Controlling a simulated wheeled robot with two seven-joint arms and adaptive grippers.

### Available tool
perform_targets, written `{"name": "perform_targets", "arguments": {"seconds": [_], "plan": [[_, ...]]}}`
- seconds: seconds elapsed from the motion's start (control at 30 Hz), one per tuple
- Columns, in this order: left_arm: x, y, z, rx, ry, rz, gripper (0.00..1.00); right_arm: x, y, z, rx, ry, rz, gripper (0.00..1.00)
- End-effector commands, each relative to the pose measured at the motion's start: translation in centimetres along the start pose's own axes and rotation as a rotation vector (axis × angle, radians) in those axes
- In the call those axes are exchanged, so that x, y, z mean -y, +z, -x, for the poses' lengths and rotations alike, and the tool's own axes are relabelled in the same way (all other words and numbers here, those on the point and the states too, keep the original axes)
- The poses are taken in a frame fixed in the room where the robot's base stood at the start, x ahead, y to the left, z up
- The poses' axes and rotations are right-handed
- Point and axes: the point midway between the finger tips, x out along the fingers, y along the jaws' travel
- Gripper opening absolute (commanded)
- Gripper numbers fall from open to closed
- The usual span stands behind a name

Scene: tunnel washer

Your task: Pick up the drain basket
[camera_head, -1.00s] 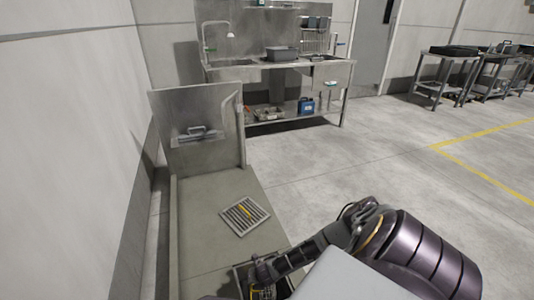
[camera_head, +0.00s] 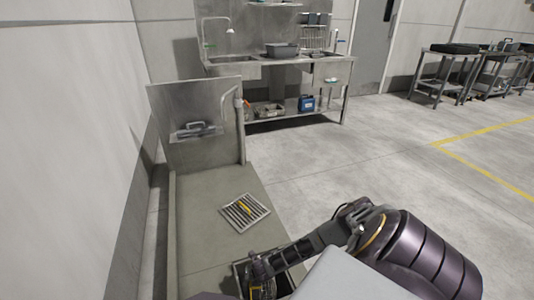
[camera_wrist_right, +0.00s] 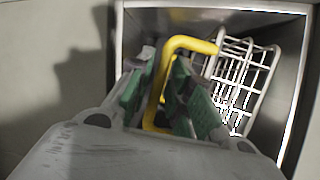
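The drain basket (camera_wrist_right: 238,75) is a pale wire basket with a bent yellow handle. In the right wrist view it sits tilted inside a square metal drain pit (camera_wrist_right: 285,115). My right gripper (camera_wrist_right: 165,65) has green-padded fingers on either side of the handle's upright part, with gaps visible between pads and handle. I cannot tell whether either finger touches the handle. In the head view my right gripper (camera_head: 258,270) reaches down into the pit, and the basket is mostly hidden there. My left gripper is not in view.
A slotted grate (camera_head: 245,211) with a yellow bar lies on the grey floor section beyond the pit. A metal panel (camera_head: 200,105) stands behind it. A sink bench (camera_head: 278,75) is at the back.

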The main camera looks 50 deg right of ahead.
Motion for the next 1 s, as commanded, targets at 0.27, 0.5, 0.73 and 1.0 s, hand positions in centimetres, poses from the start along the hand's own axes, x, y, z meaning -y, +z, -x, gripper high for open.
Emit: {"name": "perform_targets", "arguments": {"seconds": [0.27, 0.5, 0.73, 1.0], "plan": [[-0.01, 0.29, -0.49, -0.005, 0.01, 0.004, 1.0, 0.04, -0.02, -0.92, 0.0, -0.001, 0.001, 0.21], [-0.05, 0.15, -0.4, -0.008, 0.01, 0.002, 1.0, 0.04, 0.01, -0.89, 0.0, -0.001, 0.001, 0.21], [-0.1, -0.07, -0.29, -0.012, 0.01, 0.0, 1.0, 0.04, 0.0, -0.88, 0.0, -0.001, 0.001, 0.17], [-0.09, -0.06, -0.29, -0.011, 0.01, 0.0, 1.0, 0.05, 0.01, -0.88, 0.0, -0.001, 0.001, 0.0]]}}
